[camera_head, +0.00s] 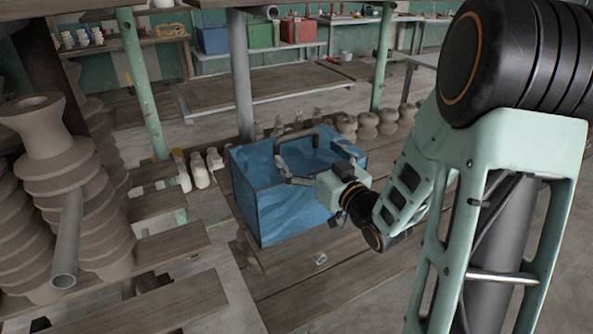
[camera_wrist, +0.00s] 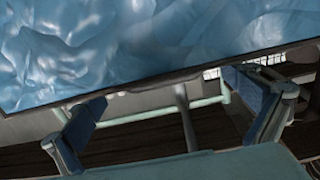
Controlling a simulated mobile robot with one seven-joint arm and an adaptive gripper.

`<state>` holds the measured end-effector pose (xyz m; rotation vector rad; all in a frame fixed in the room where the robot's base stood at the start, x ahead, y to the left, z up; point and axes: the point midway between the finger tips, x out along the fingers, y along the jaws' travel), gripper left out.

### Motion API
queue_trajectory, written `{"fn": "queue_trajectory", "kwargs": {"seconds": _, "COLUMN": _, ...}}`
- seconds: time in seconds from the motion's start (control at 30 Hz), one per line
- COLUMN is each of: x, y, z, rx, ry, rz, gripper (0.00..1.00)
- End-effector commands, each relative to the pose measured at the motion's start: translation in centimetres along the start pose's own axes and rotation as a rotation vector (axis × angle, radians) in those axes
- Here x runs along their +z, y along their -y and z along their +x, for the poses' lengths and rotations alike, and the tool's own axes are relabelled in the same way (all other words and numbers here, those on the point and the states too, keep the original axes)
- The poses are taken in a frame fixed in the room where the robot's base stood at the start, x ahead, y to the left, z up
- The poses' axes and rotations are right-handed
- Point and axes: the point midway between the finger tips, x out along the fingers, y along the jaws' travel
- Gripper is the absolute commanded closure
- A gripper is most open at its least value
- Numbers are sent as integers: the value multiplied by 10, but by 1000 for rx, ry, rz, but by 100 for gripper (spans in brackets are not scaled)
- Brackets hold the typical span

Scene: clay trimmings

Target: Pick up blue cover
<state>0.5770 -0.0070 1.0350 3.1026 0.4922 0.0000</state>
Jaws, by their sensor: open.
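The blue cover (camera_head: 262,200) looks like a glossy, wrinkled blue sheet on a box-shaped thing with dark edges, standing on wooden planks in the middle of the head view. It also fills the top of the wrist view (camera_wrist: 110,45), where a dark edge runs below it. A dark, arch-shaped bar (camera_head: 297,135) shows at its top. My gripper (camera_head: 315,166) is over its near right part, hiding some of it. In the wrist view my gripper (camera_wrist: 168,97) has its blue-padded fingers wide apart with nothing held between them. I cannot tell whether they touch the cover.
Stacked clay forms (camera_head: 65,185) stand at the left, with a grey pipe (camera_head: 68,240) leaning there. A metal post (camera_head: 241,75) rises just behind the cover. Several round clay pots (camera_head: 367,125) line up behind it to the right.

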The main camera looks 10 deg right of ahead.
Motion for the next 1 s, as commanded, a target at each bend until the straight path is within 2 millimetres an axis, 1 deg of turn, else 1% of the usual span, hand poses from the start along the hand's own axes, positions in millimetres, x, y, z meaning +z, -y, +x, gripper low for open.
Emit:
{"fn": "queue_trajectory", "kwargs": {"seconds": 0.07, "x": 0, "y": 0, "z": 6, "rx": -1, "ry": 0, "rz": 1, "gripper": 0}}
{"fn": "queue_trajectory", "kwargs": {"seconds": 0.3, "x": 1, "y": 1, "z": 42, "rx": -2, "ry": 0, "rz": 0, "gripper": 0}}
{"fn": "queue_trajectory", "kwargs": {"seconds": 0.4, "x": 1, "y": 1, "z": 50, "rx": 0, "ry": 0, "rz": 0, "gripper": 0}}
{"fn": "queue_trajectory", "kwargs": {"seconds": 0.67, "x": 1, "y": 0, "z": 52, "rx": 1, "ry": 1, "rz": 0, "gripper": 0}}
{"fn": "queue_trajectory", "kwargs": {"seconds": 1.0, "x": 1, "y": 0, "z": 52, "rx": 1, "ry": 1, "rz": 0, "gripper": 37}}
